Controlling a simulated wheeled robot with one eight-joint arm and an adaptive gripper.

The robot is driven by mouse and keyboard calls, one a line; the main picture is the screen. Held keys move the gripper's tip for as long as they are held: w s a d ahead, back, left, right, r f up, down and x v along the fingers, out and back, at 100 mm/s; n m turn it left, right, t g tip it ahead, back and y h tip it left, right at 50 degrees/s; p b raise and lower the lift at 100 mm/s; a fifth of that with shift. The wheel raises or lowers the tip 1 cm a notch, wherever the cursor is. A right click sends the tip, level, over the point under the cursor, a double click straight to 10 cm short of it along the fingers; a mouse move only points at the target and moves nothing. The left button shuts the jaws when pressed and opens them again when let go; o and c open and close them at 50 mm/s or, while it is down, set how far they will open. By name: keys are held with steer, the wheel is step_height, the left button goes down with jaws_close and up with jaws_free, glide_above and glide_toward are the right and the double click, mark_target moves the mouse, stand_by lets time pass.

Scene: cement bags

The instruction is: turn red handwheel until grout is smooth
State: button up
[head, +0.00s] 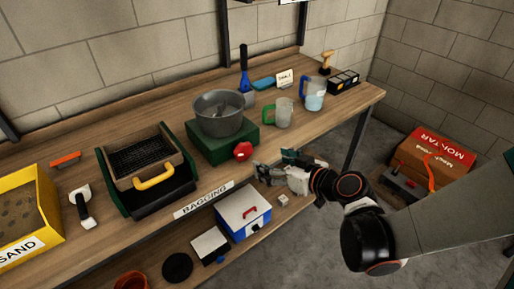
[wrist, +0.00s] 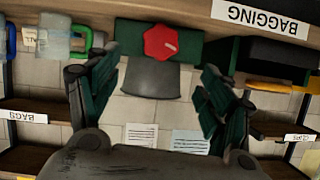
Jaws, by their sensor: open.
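The red handwheel (head: 243,151) sits on the front face of the green mixer base (head: 198,150). A grey bowl (head: 204,119) stands on that base with a paddle inside; I cannot tell the texture of its contents. My gripper (head: 268,170) is in front of the bench edge, just right of and below the handwheel, apart from it. In the wrist view, which is upside down, the handwheel (wrist: 160,42) shows with a pale mark, ahead of the open, empty fingers (wrist: 158,90). The bowl (wrist: 150,78) shows below it.
A green-handled jug (head: 284,113) and a blue-handled jug (head: 313,97) stand right of the mixer. A black tray with a yellow-handled sieve (head: 154,181) is left. A lower shelf holds a blue and white box (head: 243,213). A mortar bag (head: 437,155) lies at right.

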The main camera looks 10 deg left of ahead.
mark_target(245, 153)
steer(key=b+x, duration=0.4)
steer(key=x, duration=0.9)
steer(key=shift+w+a+f, duration=0.2)
steer(key=shift+a, duration=0.1)
steer(key=c, duration=1.1)
